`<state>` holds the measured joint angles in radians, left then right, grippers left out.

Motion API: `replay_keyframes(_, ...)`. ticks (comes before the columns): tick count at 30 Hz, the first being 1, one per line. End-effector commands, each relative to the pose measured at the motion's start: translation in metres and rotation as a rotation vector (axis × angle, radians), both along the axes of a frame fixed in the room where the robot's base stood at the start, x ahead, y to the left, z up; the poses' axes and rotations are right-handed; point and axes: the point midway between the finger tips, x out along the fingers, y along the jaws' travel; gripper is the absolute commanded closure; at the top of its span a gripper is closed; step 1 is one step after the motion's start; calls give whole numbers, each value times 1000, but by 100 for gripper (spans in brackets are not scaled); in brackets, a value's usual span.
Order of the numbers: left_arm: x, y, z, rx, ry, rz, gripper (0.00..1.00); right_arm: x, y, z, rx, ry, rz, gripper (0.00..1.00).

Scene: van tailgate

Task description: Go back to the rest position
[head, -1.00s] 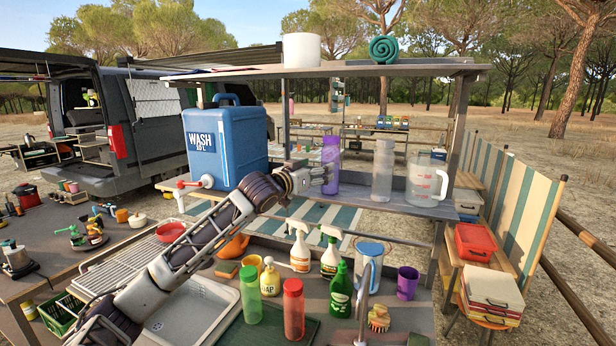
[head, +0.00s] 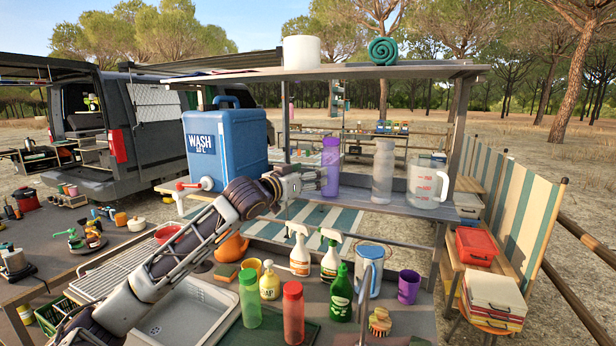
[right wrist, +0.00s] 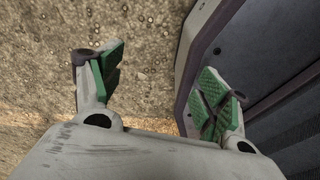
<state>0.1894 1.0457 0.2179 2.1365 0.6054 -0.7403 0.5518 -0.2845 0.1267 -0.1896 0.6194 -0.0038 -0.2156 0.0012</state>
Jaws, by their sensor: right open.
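My left gripper (head: 312,181) is in the head view at shelf height, between the blue wash container and the purple bottle (head: 331,166). The bottle stands upright on the wooden shelf (head: 388,206). The fingertips are at the bottle's left edge. Whether they touch it, and how far the fingers are apart, I cannot tell. My left arm reaches up from the lower left over the sink. My right gripper (right wrist: 162,88) shows only in the right wrist view. Its green-padded fingers are wide apart with nothing between them, above sandy ground.
The blue wash container (head: 226,145) stands left of my left gripper. A clear bottle (head: 383,171) and a measuring jug (head: 426,184) stand to the right. Spray bottles (head: 300,252) and a green bottle (head: 250,300) stand below. In the right wrist view, a grey panel (right wrist: 265,60) is close at the right.

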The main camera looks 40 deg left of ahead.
Motion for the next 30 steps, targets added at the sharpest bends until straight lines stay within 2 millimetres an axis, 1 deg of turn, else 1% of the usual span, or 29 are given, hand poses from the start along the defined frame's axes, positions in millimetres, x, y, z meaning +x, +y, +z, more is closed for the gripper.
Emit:
replay_keyframes(10, 0, 0, 0, 0, 0, 0, 28, 0, 14, -1, 16, 0, -4, 24)
replay_keyframes(18, 0, 0, 2, 0, 0, 0, 28, -1, 15, 2, 16, 1, -4, 24)
replay_keyframes(23, 0, 0, 12, 0, 0, 0, 28, -1, 11, 11, 11, 1, -3, 24)
replay_keyframes(30, 0, 0, 37, 0, 0, 0, 28, -6, 7, 36, 7, 7, -1, 24)
